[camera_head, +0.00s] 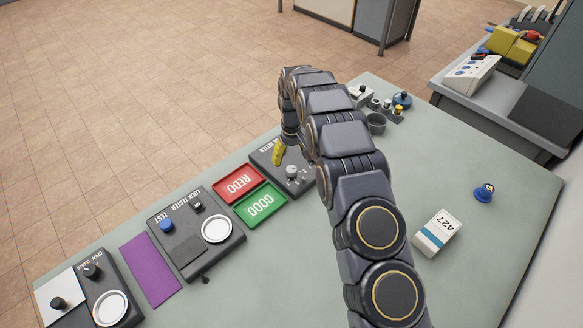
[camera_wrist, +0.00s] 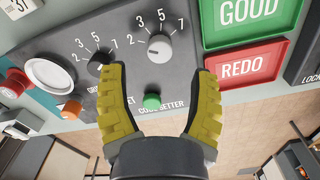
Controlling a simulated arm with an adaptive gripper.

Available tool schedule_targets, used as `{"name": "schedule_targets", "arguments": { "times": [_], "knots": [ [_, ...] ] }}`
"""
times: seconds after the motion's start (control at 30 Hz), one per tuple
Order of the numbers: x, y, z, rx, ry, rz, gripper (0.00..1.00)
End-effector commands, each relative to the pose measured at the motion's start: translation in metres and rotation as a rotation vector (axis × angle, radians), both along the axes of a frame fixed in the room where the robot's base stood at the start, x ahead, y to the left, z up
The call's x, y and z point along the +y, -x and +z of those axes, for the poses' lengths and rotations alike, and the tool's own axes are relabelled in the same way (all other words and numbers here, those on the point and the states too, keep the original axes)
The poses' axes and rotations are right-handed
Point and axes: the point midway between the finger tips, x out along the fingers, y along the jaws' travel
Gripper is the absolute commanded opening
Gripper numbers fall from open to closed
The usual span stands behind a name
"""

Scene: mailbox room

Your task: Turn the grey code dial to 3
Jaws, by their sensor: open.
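My gripper (camera_wrist: 159,72) has yellow fingers and is open and empty. In the wrist view its fingertips lie either side of and below the dial, apart from it.
A green button (camera_wrist: 152,101) lies between the fingers. Red REDO (camera_head: 238,183) and green GOOD (camera_head: 260,206) trays adjoin the panel. A lock tester (camera_head: 196,232) stands further left.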

Motion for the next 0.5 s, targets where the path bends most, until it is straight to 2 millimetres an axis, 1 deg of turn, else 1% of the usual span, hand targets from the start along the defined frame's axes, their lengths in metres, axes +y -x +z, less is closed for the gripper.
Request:
{"name": "schedule_targets", "arguments": {
  "times": [0.03, 0.23, 0.33, 0.5],
  "knots": [
    [0.0, 0.0, -0.009, 0.002, 0.001, 0.0, 0.61],
    [0.0, 0.001, -0.041, 0.005, 0.001, 0.0, 0.61],
    [0.0, 0.001, -0.048, 0.002, 0.001, 0.0, 0.61],
    [0.0, 0.0, -0.05, -0.001, 0.001, 0.0, 0.61]
  ]
}}
